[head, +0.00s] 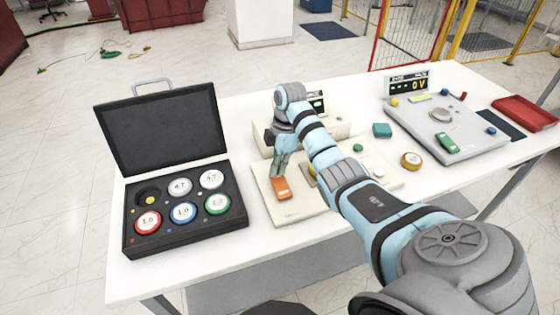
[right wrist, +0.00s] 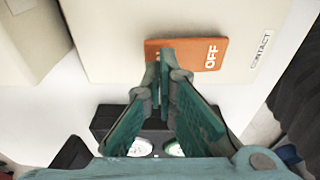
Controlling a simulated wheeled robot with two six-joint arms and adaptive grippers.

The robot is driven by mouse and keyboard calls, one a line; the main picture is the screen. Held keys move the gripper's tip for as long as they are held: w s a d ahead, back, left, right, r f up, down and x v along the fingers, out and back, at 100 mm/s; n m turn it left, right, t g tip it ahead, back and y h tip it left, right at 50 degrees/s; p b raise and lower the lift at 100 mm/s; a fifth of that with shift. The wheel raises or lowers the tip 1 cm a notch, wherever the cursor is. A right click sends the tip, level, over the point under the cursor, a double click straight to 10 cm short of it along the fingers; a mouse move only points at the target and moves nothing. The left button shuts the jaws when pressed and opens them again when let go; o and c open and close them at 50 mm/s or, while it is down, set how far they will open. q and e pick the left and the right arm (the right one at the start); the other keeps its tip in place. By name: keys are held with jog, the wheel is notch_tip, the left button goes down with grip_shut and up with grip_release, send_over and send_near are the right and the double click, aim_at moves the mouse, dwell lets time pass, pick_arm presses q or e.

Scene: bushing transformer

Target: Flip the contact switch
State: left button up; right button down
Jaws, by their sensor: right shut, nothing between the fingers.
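The contact switch is an orange rocker (head: 281,189) near the left front of a cream panel (head: 300,209). In the right wrist view the orange switch (right wrist: 205,54) shows the word OFF, with CONTACT printed beside it on the panel. My right gripper (head: 277,172) is shut and empty, pointing down at the switch. In the right wrist view the closed fingertips (right wrist: 165,60) overlap the left part of the switch; I cannot tell whether they touch it. My left gripper is not in view.
An open black case (head: 185,239) with several round labelled pieces stands at the left. A cream box with a display (head: 316,103) stands behind my arm. A grey panel (head: 473,150) and a red tray (head: 525,113) lie at the right.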

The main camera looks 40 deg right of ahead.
aim_at(278, 176)
jog(key=shift+f+b, duration=0.35)
jog(key=shift+f, duration=0.45)
jog(key=shift+r, duration=0.1)
notch_tip(278, 176, up, 7)
jog(key=p, duration=0.7)
jog(key=shift+r+p, duration=0.1)
jog(key=shift+p, duration=0.3)
